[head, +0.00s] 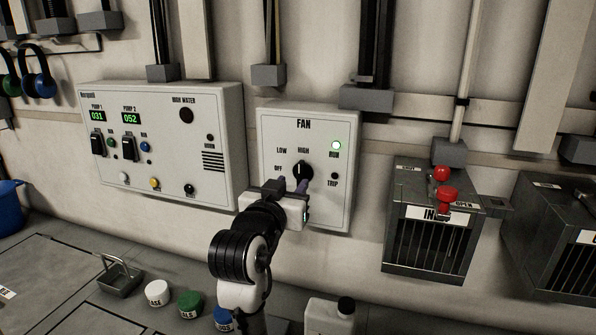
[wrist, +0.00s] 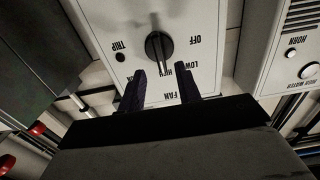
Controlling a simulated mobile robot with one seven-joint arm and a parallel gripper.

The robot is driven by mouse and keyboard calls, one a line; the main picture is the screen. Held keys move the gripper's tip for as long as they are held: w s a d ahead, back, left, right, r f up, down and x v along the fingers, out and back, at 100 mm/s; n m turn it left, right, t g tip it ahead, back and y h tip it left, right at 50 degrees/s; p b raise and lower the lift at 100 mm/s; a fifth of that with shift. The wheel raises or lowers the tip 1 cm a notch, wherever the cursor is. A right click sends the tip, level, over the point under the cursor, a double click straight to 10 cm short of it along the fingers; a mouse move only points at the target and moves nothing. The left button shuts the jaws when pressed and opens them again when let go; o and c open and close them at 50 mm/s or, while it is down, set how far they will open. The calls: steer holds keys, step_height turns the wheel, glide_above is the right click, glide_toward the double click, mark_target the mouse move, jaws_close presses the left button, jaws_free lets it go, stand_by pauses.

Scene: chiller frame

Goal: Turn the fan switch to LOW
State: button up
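The fan panel (head: 330,210) is a white box on the wall, with FAN at its top and OFF, LOW and HIGH printed around a black rotary switch (head: 303,170). The switch's pointer appears to stand upright, toward HIGH. My gripper (head: 291,186) is just in front of and below the switch in the head view. In the wrist view, where the panel is upside down, the switch (wrist: 159,46) shows beyond my two parted dark fingers (wrist: 162,82). Nothing is between the fingertips, which appear apart from the switch.
A white pump panel (head: 165,145) with buttons is left of the fan panel. A grey metal box (head: 425,240) with red knobs (head: 447,195) stands at its right. Conduits run up the wall.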

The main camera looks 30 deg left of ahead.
mark_target(299, 174)
steer(key=shift+p+x, duration=0.5)
steer(key=shift+x, duration=2.15)
jaws_close()
